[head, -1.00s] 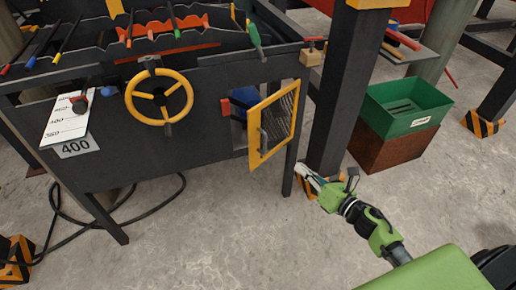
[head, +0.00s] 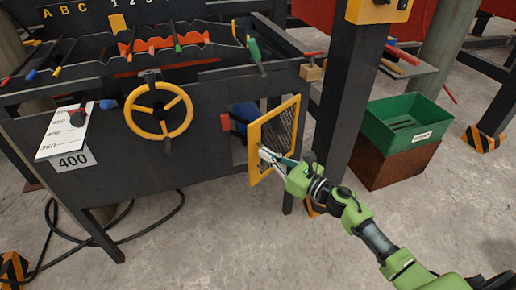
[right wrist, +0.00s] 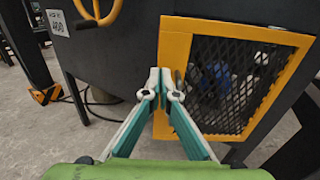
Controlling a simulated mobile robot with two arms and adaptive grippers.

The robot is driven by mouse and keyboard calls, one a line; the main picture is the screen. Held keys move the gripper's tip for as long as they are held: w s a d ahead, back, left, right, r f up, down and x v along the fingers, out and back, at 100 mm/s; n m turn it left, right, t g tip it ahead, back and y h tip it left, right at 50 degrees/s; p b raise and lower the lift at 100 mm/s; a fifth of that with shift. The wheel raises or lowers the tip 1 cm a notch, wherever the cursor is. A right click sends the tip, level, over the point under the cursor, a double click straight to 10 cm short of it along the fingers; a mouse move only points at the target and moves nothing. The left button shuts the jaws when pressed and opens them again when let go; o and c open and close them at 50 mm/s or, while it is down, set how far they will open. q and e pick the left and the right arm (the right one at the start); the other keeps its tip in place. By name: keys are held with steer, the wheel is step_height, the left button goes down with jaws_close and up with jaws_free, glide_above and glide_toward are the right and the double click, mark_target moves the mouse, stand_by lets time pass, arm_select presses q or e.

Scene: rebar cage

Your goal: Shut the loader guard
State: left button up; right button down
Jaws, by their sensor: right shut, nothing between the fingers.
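The loader guard (head: 254,135) is a yellow-framed mesh door on the front of the dark machine. It stands ajar, its left edge swung outward from the opening. In the right wrist view the guard (right wrist: 240,30) fills the right half, with a blue thing behind its mesh. My right gripper (head: 264,153) is shut and empty, its fingertips at the guard's left frame bar, by the handle. In the right wrist view the fingertips (right wrist: 160,88) overlap that bar; I cannot tell whether they touch it. My left gripper is not in view.
A red block (head: 225,122) sits at the opening's left side. A yellow handwheel (head: 131,120) is further left. A dark post (head: 345,110) stands right of the guard, and a green bin (head: 405,125) stands on a brown box beyond it. The floor in front is clear.

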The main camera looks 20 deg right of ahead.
mark_target(251, 145)
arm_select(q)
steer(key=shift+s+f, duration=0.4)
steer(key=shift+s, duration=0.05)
arm_select(e)
steer(key=shift+x, duration=1.9)
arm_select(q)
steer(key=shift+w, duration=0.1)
arm_select(e)
steer(key=shift+w+a, duration=0.1)
steer(key=shift+w+a, duration=0.1)
steer(key=shift+w, duration=0.05)
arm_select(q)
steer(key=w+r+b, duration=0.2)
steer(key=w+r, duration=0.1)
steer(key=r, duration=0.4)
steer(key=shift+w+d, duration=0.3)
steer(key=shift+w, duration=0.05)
arm_select(e)
steer(key=w+a+m+t+h, duration=0.1)
steer(key=w+a+m+h, duration=0.1)
steer(key=w+m+h, duration=0.1)
steer(key=w+a+m+t+h, duration=0.1)
steer(key=w+m+h, duration=0.2)
steer(key=w+h, duration=0.2)
steer(key=w, duration=0.3)
steer(key=shift+w+a+r+h, duration=0.2)
steer(key=shift+a+h, duration=0.2)
steer(key=shift+r, duration=0.1)
steer(key=shift+d, duration=0.1)
